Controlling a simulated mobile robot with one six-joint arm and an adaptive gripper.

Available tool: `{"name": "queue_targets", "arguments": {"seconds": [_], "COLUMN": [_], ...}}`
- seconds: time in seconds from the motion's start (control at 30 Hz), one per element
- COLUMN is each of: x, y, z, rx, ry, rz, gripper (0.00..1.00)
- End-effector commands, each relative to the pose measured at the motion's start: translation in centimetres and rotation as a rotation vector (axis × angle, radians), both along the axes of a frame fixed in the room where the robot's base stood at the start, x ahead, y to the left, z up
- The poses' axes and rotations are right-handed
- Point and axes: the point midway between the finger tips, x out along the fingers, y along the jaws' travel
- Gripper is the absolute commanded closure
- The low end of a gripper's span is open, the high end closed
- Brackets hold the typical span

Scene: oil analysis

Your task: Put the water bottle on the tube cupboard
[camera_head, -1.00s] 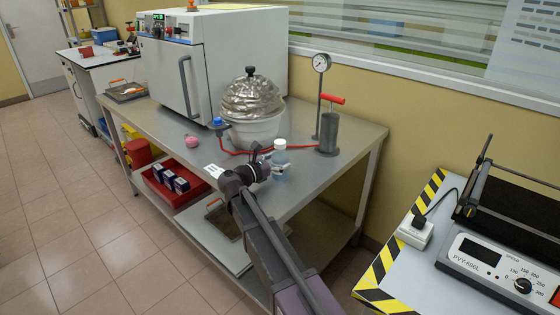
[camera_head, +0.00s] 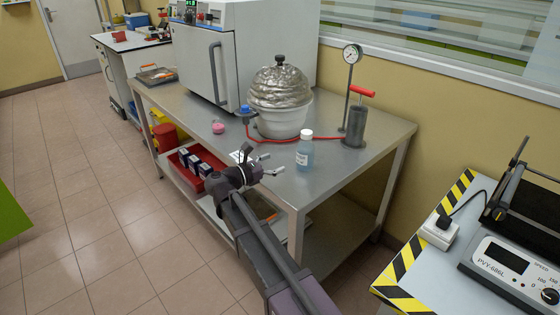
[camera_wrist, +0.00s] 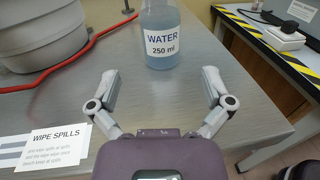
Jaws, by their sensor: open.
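The water bottle (camera_head: 305,154) stands upright on the steel bench (camera_head: 345,163), near its front edge. It is clear with bluish liquid and a white cap. In the wrist view the bottle (camera_wrist: 161,40) shows its label "WATER 250 ml"; its top is cut off. My gripper (camera_head: 263,163) is to the left of the bottle in the head view, over the bench's front edge. In the wrist view my gripper (camera_wrist: 160,76) has its fingers spread wide and empty, with the bottle ahead of them and apart. I cannot make out a tube cupboard in these views.
A white oven (camera_head: 225,60) is further left. A striped-edge table (camera_head: 420,262) is at right. Open floor lies left.

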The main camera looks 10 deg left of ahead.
Motion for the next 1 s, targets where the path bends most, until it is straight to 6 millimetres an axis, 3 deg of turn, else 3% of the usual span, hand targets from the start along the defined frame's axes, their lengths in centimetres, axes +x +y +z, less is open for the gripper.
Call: {"name": "queue_targets", "arguments": {"seconds": [0.5,0.57,0.67,1.0], "x": [0.0,0.0,-0.1,-2.0], "y": [0.0,0.0,-0.1,-1.5], "z": [0.0,0.0,0.2,3.6], "rx": [0.000,0.000,0.000,-0.002], "ry": [0.000,0.000,0.000,0.002], "rz": [0.000,0.000,0.005,0.130], "gripper": [0.00,0.07,0.07,0.07]}}
